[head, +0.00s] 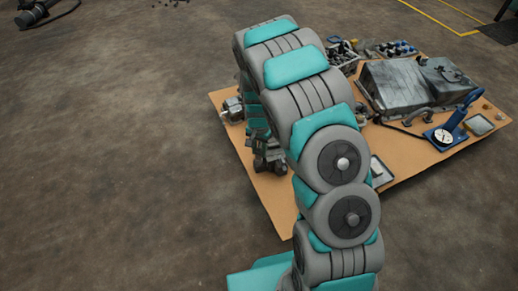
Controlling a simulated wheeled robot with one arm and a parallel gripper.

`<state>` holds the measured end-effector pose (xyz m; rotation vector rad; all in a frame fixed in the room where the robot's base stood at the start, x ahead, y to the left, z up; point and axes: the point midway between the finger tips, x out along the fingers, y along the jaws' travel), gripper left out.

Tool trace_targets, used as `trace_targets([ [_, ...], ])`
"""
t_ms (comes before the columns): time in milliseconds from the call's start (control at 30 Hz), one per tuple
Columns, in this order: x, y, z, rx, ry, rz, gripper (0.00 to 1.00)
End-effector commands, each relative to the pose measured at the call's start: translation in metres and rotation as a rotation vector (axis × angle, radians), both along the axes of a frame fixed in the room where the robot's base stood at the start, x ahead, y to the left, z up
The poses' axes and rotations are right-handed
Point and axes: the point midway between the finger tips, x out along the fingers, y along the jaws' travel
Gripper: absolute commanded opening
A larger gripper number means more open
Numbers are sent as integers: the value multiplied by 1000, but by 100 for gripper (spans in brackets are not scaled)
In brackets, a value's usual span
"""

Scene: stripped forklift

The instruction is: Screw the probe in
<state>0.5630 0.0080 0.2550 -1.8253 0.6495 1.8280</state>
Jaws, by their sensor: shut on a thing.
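My gripper (270,158) is the dark grey mechanism that hangs below the far end of my teal-and-grey arm, over the left part of the tan board (262,193). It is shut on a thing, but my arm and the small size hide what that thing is. I cannot make out the probe or any threaded hole for it. A small metal part (233,108) stands near the board's left edge, just beyond and left of my gripper, partly behind my arm.
On the board's right are a large grey metal housing (415,85), a blue stand with a round white dial (443,136), and a shallow tray (479,124). Another tray (380,171) lies nearer my arm. Small parts (390,48) crowd the back.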

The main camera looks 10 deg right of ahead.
Motion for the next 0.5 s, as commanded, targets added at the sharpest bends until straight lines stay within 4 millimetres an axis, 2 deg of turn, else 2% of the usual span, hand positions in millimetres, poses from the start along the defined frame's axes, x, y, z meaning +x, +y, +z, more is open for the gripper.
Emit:
trace_targets([
  [500, 2, 0, 4, -1, -6, -481, 0],
])
